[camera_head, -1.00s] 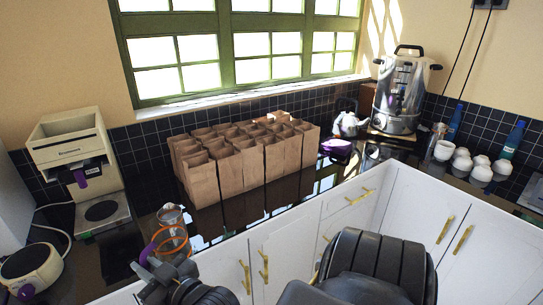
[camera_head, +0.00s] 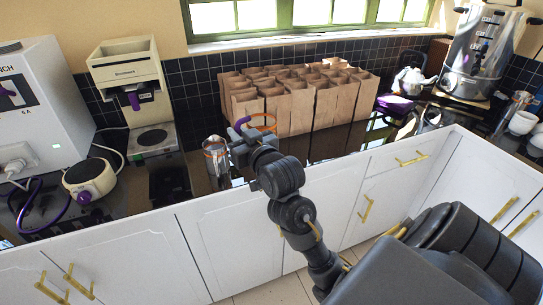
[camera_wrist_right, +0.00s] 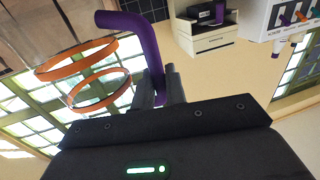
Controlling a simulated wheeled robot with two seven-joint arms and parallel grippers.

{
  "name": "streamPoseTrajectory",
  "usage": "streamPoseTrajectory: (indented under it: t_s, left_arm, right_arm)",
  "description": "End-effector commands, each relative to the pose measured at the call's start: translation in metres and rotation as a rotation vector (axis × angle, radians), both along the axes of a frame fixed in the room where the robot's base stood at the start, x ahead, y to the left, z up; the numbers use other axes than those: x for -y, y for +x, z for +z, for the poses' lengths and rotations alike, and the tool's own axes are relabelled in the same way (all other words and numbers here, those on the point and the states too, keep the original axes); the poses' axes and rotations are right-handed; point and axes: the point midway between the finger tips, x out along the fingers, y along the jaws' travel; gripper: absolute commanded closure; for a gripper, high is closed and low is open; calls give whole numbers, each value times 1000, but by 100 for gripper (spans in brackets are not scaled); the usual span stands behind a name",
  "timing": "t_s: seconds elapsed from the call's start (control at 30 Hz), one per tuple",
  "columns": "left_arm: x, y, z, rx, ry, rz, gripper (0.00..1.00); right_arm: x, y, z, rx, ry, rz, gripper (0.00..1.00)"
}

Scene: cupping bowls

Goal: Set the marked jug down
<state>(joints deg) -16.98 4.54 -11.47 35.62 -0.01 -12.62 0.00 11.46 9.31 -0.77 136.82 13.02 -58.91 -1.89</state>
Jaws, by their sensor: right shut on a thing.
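A clear-looking jug with two orange bands and a purple handle is in my right gripper. Its upper orange band (camera_head: 262,115) shows in the head view in front of the paper bags. In the wrist view, the purple handle (camera_wrist_right: 135,32) runs down between the fingers of my right gripper (camera_wrist_right: 160,88), which are shut on it. The orange bands (camera_wrist_right: 95,75) show beside the handle; the see-through body is hard to make out. In the head view my right gripper (camera_head: 243,145) is over the counter, and I cannot tell the jug's height above it. My left gripper is not in view.
A metal jug (camera_head: 214,172) stands on the dark counter (camera_head: 130,203) just left of my gripper. Several paper bags (camera_head: 300,105) stand behind. A grinder (camera_head: 135,90), a small round appliance (camera_head: 88,178) and a white machine (camera_head: 45,110) are at left. An urn (camera_head: 482,55) stands right.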

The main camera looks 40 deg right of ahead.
Motion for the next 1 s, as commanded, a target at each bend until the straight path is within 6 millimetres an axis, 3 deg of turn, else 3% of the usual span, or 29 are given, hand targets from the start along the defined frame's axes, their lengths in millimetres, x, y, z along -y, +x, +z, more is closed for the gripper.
streamPoseTrajectory:
  t_s: [0.17,0.27,0.43,0.53,0.73,1.0]
  left_arm:
    - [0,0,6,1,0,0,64]
    - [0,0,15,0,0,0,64]
    - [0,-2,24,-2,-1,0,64]
    - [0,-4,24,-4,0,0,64]
    - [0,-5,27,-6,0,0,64]
    - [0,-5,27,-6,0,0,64]
  right_arm:
    - [20,13,-9,-6,-12,-2,100]
    - [43,28,-19,-8,-13,-4,100]
    - [79,53,-41,-7,-5,-3,100]
    - [90,62,-64,-6,-1,-2,100]
    - [106,74,-87,-1,-2,0,100]
    - [111,78,-95,0,-2,0,100]
